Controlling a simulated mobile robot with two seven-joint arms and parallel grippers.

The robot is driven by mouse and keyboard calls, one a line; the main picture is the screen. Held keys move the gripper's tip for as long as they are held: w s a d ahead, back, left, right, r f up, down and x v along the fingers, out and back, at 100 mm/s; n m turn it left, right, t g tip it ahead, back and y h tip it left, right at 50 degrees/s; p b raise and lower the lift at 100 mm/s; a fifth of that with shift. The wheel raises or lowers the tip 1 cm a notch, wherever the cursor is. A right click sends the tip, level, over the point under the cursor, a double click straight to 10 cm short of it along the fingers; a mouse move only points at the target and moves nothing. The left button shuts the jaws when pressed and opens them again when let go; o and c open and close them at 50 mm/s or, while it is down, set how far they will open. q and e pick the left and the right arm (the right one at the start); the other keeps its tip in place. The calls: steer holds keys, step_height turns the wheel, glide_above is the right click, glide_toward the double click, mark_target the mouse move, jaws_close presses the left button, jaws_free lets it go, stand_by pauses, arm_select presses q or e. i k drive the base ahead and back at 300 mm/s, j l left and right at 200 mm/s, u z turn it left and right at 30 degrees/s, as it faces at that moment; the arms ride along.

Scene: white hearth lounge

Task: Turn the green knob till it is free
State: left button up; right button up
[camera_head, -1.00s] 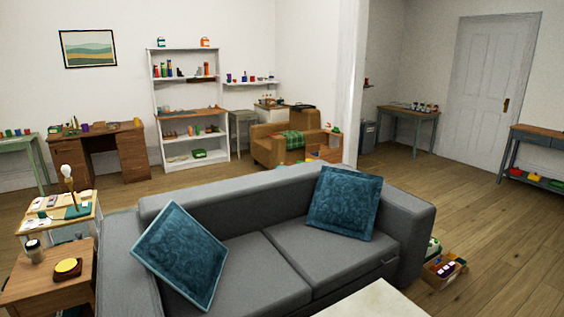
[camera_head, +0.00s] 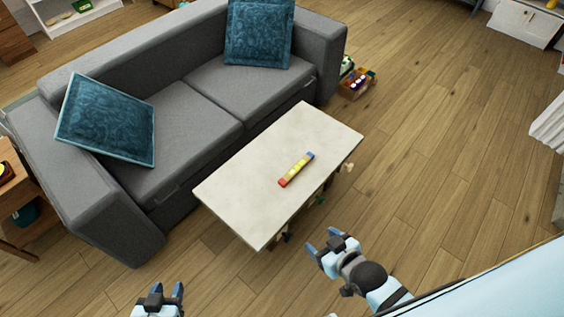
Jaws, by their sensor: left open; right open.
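A small green knob (camera_head: 320,200) sits low along the near right side of the pale coffee table (camera_head: 240,187). It is tiny in the view, and how it is fixed cannot be told. A dark knob-like piece (camera_head: 287,237) and a tan one (camera_head: 348,167) show along the same side. My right gripper (camera_head: 322,241) is open and empty, below the green knob in the picture and apart from it. My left gripper (camera_head: 166,290) is open and empty at the bottom edge, left of the table.
A red, yellow and blue bar (camera_head: 296,169) lies on the tabletop. A grey sofa (camera_head: 205,113) with teal cushions stands behind the table. A box of small items (camera_head: 356,83) is on the floor by the sofa's right end. Wooden floor (camera_head: 440,150) is clear on the right.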

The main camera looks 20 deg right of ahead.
mark_target(322, 200)
steer(key=l+z, duration=0.15)
steer(key=z, duration=0.85)
steer(key=k+l, duration=0.05)
